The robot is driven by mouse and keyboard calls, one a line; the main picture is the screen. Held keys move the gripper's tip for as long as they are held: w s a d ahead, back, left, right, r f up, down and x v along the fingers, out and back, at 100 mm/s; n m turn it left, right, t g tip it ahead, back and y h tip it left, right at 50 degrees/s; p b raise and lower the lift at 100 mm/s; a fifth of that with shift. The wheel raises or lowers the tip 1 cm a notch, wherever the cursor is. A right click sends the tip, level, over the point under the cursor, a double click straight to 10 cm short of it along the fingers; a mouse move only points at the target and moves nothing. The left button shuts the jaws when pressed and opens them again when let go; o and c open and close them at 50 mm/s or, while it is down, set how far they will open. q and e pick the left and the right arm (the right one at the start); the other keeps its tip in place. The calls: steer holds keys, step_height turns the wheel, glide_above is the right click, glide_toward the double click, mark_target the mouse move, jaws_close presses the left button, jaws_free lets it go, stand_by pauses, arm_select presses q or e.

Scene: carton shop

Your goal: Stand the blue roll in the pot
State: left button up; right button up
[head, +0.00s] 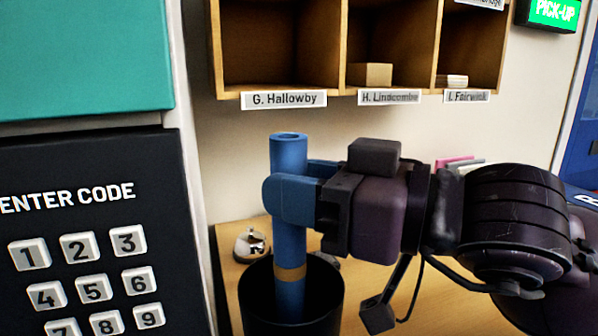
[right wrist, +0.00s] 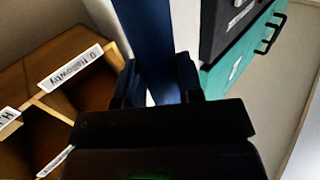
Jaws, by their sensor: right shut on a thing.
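The blue roll (head: 289,155) is a long upright tube with a tan band near its lower part. My right gripper (head: 290,200) is shut on the blue roll at its upper middle. The dark pot (head: 258,318) stands on the wooden counter below, and the roll's lower end is inside its rim. The front wall hides the roll's bottom end, so I cannot tell whether it touches the pot's floor. In the right wrist view the blue roll (right wrist: 148,50) runs up between the fingers. My left gripper is not in view.
A keypad panel (head: 90,230) stands close on the left. Wooden pigeonholes (head: 340,50) with name labels hang on the wall above. A small round object (head: 250,243) lies behind the pot on the counter (head: 420,315). A pink item (head: 455,161) shows behind my right arm.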

steer(key=shift+f, duration=0.15)
steer(key=o, duration=1)
arm_select(q)
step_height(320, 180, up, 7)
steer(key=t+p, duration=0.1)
steer(key=p, duration=0.6)
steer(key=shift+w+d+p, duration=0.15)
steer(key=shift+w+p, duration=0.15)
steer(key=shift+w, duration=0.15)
arm_select(e)
steer(key=v, duration=1.1)
